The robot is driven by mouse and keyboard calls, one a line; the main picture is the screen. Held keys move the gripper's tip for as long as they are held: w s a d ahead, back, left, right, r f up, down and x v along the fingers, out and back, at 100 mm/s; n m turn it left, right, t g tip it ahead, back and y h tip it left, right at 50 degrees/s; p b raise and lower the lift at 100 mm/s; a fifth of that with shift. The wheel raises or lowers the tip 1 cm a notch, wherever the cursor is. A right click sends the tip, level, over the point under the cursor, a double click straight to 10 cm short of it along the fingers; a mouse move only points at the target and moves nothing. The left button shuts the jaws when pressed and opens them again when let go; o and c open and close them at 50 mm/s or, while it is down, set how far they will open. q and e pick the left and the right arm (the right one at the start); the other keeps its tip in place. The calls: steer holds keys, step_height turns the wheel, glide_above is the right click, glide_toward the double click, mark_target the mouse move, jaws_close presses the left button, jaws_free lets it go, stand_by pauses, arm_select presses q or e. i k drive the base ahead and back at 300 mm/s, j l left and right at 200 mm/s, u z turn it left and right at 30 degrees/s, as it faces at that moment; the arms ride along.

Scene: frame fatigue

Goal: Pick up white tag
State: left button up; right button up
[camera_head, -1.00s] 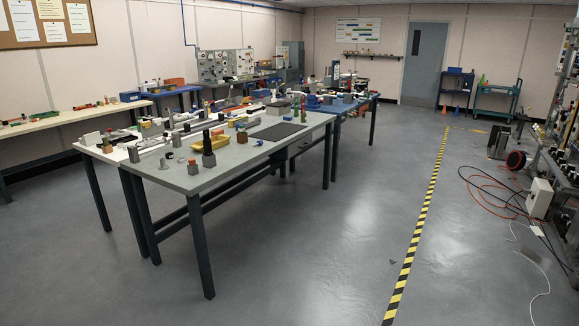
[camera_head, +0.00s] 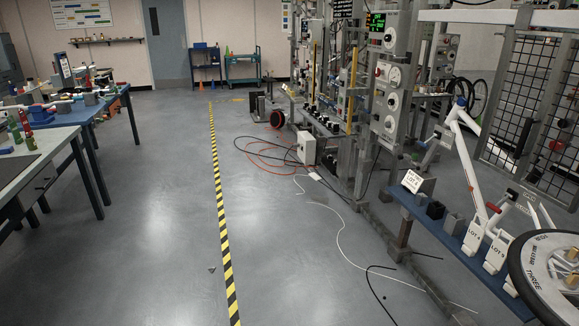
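White tags with dark lettering show at the right, on and near a blue bench (camera_head: 440,237). One white tag (camera_head: 412,181) stands tilted at the bench's far end, its print too small to read surely. Two more white tags, one reading like "LOT 4" (camera_head: 473,238) and one like "LOT 5" (camera_head: 495,256), sit at the foot of a white bike frame (camera_head: 466,160). I cannot tell which tag is the task's. Neither of my grippers is in view.
A wheel (camera_head: 548,272) stands at the right front. A test rig (camera_head: 390,90) rises behind the bench. Cables (camera_head: 340,235) and a white box (camera_head: 306,147) lie on the floor. A workbench (camera_head: 40,150) stands left.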

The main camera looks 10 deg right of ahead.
mark_target(475, 234)
steer(key=i+z, duration=0.8)
steer(key=i+j+z, duration=0.15)
steer(key=z, duration=0.25)
steer(key=j+z, duration=0.3)
steer(key=z, duration=0.2)
steer(key=k+j+z, duration=0.15)
steer(key=j+z, duration=0.15)
steer(key=z, duration=0.2)
